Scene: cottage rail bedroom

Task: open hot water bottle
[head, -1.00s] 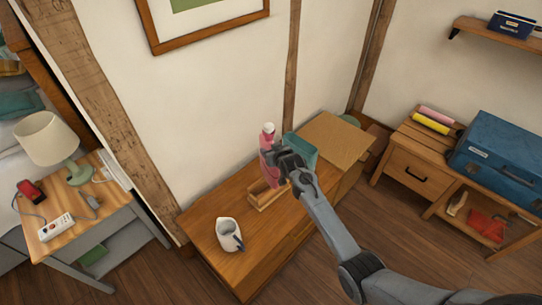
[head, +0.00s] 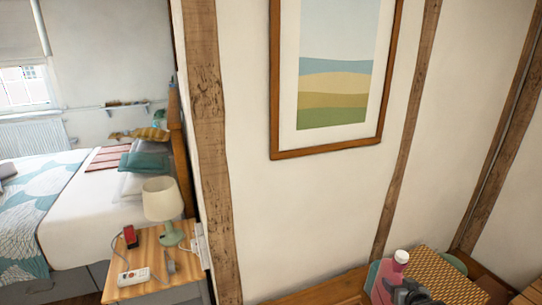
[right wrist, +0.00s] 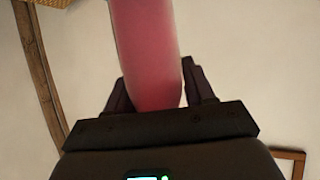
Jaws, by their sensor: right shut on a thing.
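The hot water bottle (head: 385,283) is pink with a pale cap (head: 402,256) on its top; it shows at the bottom edge of the head view, near upright, its lower part cut off. My right gripper (head: 400,291) is at its side, partly cut off by the picture's edge. In the right wrist view the pink bottle body (right wrist: 148,50) passes between the two dark fingers of my right gripper (right wrist: 160,88), which is shut on it. The cap is outside the wrist view. My left gripper is not in view.
A wooden bench top (head: 325,289) runs along the wall below the framed picture (head: 335,75). A tan woven surface (head: 440,275) lies right behind the bottle. At left stand a nightstand (head: 150,265) with a lamp (head: 162,203), and a bed (head: 85,215).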

